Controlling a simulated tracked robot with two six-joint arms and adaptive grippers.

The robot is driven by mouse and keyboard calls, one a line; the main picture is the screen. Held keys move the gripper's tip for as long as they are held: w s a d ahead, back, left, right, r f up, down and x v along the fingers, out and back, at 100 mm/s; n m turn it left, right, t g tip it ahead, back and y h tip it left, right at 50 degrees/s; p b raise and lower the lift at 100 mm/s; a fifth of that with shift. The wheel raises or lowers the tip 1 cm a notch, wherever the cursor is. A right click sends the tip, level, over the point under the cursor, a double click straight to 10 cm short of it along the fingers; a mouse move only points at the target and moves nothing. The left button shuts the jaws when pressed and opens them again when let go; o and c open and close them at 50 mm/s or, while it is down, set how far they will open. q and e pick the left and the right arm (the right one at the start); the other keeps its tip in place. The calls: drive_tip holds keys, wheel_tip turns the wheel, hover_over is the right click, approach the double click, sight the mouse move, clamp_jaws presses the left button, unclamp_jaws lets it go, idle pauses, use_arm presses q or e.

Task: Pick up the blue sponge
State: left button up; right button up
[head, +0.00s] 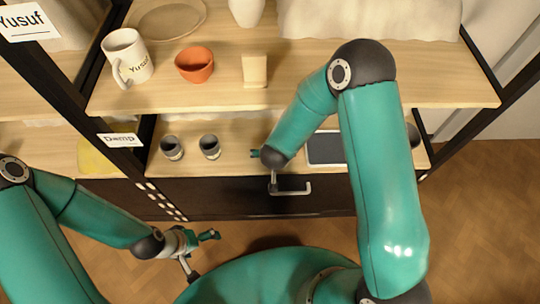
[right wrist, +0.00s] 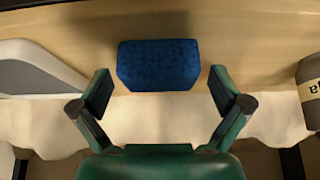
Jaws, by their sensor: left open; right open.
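The blue sponge (right wrist: 158,65) shows in the right wrist view as a dark blue block on a light wooden shelf. My right gripper (right wrist: 160,90) is open and empty there. Its two fingers stand apart to the left and right of the sponge's near edge, and neither appears to touch it. In the head view I cannot make out the sponge. My left gripper (head: 200,248) is open and empty at the lower left of the head view, below the shelf front and far from the sponge.
The upper shelf (head: 330,90) holds a white mug (head: 126,58), an orange cup (head: 194,65) and a beige block (head: 254,71). Below are two grey cups (head: 210,146) and a dark-faced tray (head: 325,148). A labelled jar (right wrist: 310,90) stands right of my right gripper.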

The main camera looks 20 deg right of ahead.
drive_tip(key=shift+f, duration=0.1)
drive_tip(key=c, duration=1)
drive_tip(key=shift+w+r+p, duration=0.1)
drive_tip(key=shift+r+p, duration=0.2)
drive_tip(key=shift+r, duration=0.65)
drive_tip(key=shift+s+a+r, duration=0.1)
drive_tip(key=shift+s+r, duration=0.15)
drive_tip(key=shift+r, duration=0.7)
drive_tip(key=s+a+p, duration=0.2)
drive_tip(key=s+p, duration=0.1)
drive_tip(key=s, duration=0.5)
drive_tip(key=s+a+p, duration=0.3)
drive_tip(key=s+p, duration=0.1)
drive_tip(key=s, duration=0.4)
drive_tip(key=shift+s+f+p, duration=0.25)
drive_tip(key=shift+s+p, duration=0.05)
drive_tip(key=shift+s, duration=0.05)
